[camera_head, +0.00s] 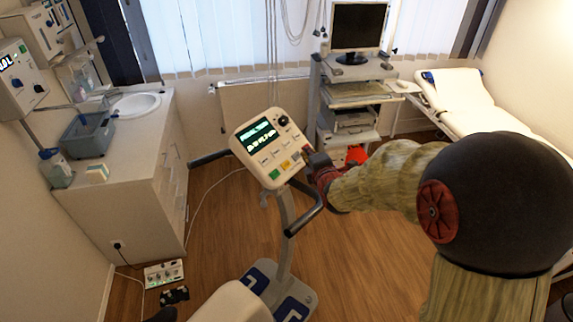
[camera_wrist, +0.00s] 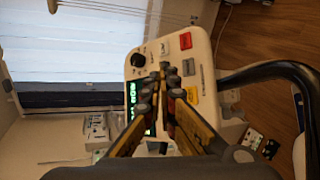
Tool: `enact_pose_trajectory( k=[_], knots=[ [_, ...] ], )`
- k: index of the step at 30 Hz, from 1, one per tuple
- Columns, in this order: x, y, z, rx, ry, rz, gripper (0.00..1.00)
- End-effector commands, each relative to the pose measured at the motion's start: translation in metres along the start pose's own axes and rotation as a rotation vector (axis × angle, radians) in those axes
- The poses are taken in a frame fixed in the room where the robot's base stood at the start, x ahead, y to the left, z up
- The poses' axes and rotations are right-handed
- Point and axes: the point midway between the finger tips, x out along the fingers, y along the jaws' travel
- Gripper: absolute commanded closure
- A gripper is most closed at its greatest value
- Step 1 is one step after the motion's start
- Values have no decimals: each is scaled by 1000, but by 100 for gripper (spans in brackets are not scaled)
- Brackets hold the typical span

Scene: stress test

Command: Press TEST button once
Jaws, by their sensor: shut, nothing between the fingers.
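The white exercise-machine console (camera_head: 266,146) stands on a post in the middle of the head view. It has a lit screen (camera_head: 256,133), a black knob (camera_head: 283,121), pale buttons, a green button (camera_head: 274,174) and a yellow button (camera_head: 285,165). In the wrist view, the console also shows a red button (camera_wrist: 185,41), a grey button (camera_wrist: 188,67) and the yellow button (camera_wrist: 191,94). The TEST lettering is not legible. My gripper (camera_wrist: 167,72) is shut and empty, its fingertips over the console face, hiding part of it. Contact cannot be told.
Black handlebars (camera_head: 308,213) curve out from the console's post. A monitor cart (camera_head: 347,90) stands behind, and an examination bed (camera_head: 480,105) is at the right. Wood floor (camera_head: 225,215) is open left of the post.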

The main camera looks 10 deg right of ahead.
Motion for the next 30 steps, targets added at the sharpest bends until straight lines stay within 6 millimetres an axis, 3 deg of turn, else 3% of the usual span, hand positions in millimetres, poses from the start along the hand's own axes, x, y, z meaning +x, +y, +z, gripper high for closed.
enact_pose_trajectory(
  k=[15, 30],
  knots=[
    [-24, 18, 18, 0, 0, 0, 100],
    [-25, 18, 18, -1, 0, 0, 100]
  ],
)
